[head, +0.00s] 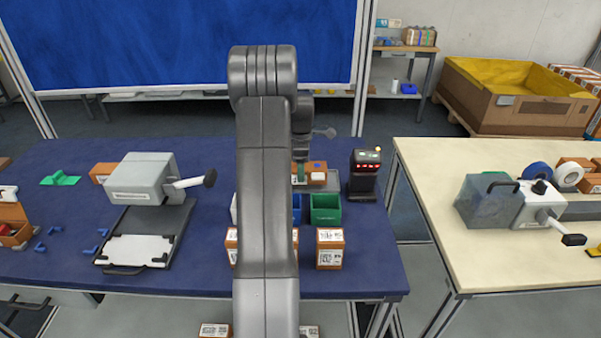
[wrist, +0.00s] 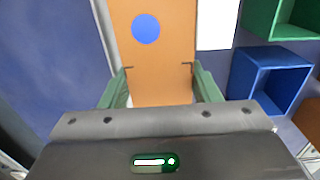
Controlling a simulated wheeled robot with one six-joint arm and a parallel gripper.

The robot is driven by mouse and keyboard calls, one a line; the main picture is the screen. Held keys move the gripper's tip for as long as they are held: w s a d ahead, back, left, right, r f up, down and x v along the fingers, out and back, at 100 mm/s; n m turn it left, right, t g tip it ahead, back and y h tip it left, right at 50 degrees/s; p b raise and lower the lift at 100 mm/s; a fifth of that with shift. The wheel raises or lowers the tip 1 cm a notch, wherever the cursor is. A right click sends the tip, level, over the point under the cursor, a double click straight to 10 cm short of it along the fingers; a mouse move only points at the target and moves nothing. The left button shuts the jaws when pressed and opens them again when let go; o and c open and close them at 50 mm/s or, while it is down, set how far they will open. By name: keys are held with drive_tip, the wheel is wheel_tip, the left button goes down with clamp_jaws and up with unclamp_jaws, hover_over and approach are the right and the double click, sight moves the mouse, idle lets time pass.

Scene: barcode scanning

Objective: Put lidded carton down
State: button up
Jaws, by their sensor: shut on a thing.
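The lidded carton (wrist: 155,60) is orange-brown with a round blue mark on its face. In the wrist view it sits between the two green fingers of my gripper (wrist: 160,88), which is shut on it. In the head view the carton (head: 317,168) shows just right of my gripper (head: 300,174), near the back of the blue table, partly hidden by my arm. I cannot tell whether the carton touches the surface under it.
A black device (head: 365,175) with a red display stands right of the carton. A green bin (head: 326,210) and a blue bin (head: 297,208) are nearer. A labelled carton (head: 330,248) stands at the front. A grey machine (head: 145,180) is at left.

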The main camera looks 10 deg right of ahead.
drive_tip(key=shift+f, duration=1.15)
drive_tip(key=shift+f, duration=0.2)
drive_tip(key=o, duration=1)
drive_tip(key=shift+r, duration=0.1)
drive_tip(key=shift+o, duration=0.2)
wheel_tip(320, 180, up, 12)
drive_tip(key=shift+r+b, duration=0.1)
drive_tip(key=shift+b, duration=0.25)
